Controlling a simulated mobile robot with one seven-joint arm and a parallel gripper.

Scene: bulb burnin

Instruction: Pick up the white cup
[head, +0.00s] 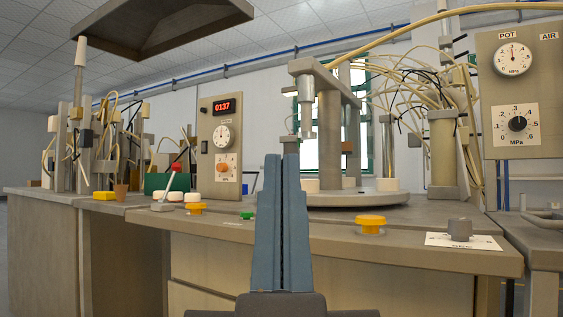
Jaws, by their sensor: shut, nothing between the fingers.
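My gripper (281,160) stands upright in the middle of the head view, its two blue-grey fingers together and nothing between them. No single thing is clearly a white cup. A small off-white cylinder (310,185) stands on the round grey platform (345,200), just right of my fingertips. Another off-white cylinder (388,184) stands further right on it, and a third one (348,183) is partly hidden behind the post. Low white round pieces (193,197) lie on the bench left of my gripper. I cannot tell which of these is the cup.
A yellow knob (370,224) and a grey knob (459,229) sit on the bench front at right. A smaller yellow knob (197,209), a lever (165,195) and a brown pot (121,192) are at left. A metal press (328,120) rises above the platform.

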